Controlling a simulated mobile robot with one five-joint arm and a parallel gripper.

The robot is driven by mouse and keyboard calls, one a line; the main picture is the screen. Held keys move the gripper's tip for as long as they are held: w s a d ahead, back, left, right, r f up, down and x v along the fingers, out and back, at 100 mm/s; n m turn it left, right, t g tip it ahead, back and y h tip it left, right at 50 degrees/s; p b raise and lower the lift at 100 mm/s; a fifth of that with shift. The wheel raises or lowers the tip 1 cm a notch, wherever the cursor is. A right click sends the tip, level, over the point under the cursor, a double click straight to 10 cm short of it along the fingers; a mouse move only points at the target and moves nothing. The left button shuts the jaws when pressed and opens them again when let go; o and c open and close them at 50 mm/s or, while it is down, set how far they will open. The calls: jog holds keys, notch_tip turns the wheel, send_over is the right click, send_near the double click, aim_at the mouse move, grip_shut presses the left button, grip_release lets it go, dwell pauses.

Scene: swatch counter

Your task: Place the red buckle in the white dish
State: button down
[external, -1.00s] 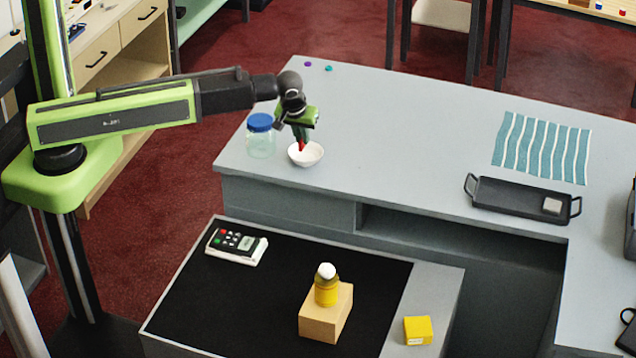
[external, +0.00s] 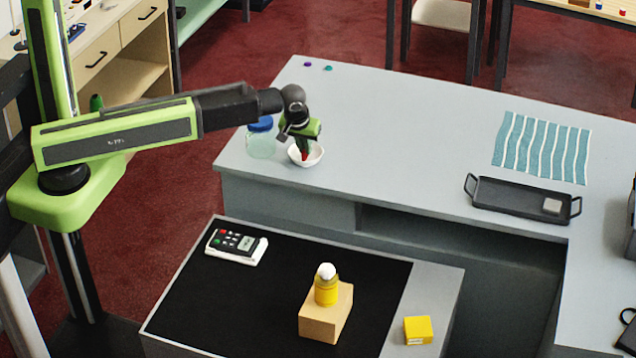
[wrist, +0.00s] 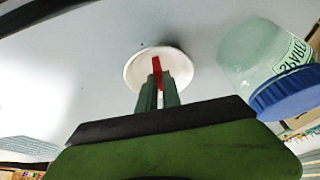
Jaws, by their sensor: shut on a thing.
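The white dish (external: 316,157) is a small round bowl on the grey counter; it also shows in the wrist view (wrist: 135,75). My gripper (external: 303,150) points down over the dish. In the wrist view its two green fingers (wrist: 158,92) are shut on the red buckle (wrist: 157,66), which sticks out from between the fingertips. The buckle is inside the outline of the dish. It shows as a small red patch in the external view (external: 304,157). I cannot tell whether it touches the bottom of the dish.
A glass jar with a blue lid (external: 261,140) stands close left of the dish; it is large at the right of the wrist view (wrist: 285,90). A black tray (external: 500,196) and a striped teal cloth (external: 541,147) lie far right. The counter between is clear.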

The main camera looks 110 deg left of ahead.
jog(key=c, duration=1.5)
grip_release()
jog(key=shift+f, duration=0.1)
jog(key=shift+c, duration=0.2)
jog(key=shift+r+p, duration=0.4)
jog(key=p+v, duration=1)
jog(key=v, duration=0.1)
jog(key=shift+d+r+p, duration=0.2)
jog(key=shift+p, duration=0.1)
